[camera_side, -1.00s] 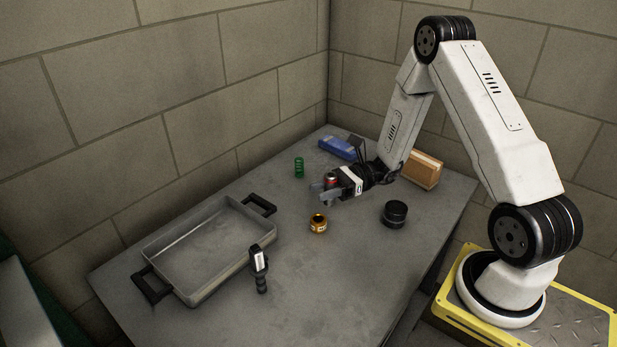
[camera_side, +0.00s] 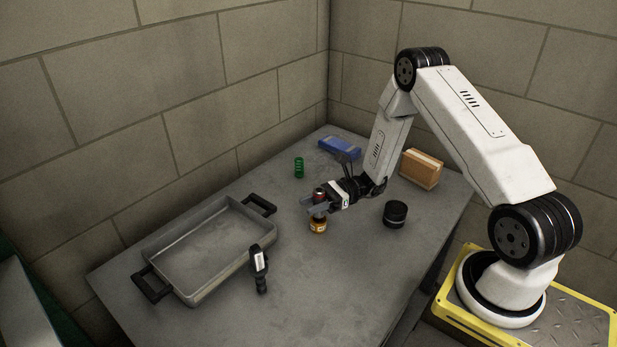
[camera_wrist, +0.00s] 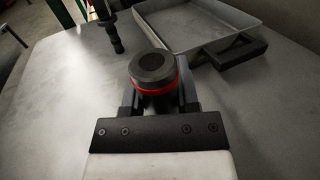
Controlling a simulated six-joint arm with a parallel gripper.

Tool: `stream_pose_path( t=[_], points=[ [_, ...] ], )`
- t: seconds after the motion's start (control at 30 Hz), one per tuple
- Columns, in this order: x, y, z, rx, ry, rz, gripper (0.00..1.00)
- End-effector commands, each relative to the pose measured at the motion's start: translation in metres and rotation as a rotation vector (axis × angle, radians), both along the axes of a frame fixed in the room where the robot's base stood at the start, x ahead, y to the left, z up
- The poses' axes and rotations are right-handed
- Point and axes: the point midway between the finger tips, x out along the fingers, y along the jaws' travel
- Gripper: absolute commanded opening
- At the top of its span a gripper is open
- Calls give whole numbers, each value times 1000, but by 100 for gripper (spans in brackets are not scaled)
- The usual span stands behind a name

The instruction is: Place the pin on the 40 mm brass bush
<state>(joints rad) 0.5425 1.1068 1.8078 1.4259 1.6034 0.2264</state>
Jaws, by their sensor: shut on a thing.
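The pin (camera_side: 319,194) is a dark cylinder with a red band, held upright. It also shows in the wrist view (camera_wrist: 152,68), between the two fingers. My gripper (camera_side: 318,206) is shut on it. The brass bush (camera_side: 318,227) is a short gold ring standing on the table directly below my gripper in the side view. My fingers hide its upper part, and I cannot tell whether the pin touches it. The bush is not visible in the wrist view, being hidden behind the pin and gripper.
A grey tray (camera_side: 192,291) with black handles lies to the left, with a black hand tool (camera_side: 260,270) beside it. A black cylinder (camera_side: 396,214) stands to the right. A green spring (camera_side: 299,168), a blue object (camera_side: 340,148) and a brown box (camera_side: 421,169) are farther back.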

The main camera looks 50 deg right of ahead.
Motion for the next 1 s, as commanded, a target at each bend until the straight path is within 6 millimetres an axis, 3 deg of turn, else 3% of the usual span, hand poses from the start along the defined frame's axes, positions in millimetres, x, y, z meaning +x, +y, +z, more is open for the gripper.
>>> stream_pose_path(
  t=[0.57,0.6,0.7,1.0],
  points=[
    [0,0,-12,0,-2,0,0],
    [0,0,-12,-1,-2,0,42],
    [0,0,-12,-1,-2,0,74],
    [0,0,-12,-1,-2,0,74]
  ],
)
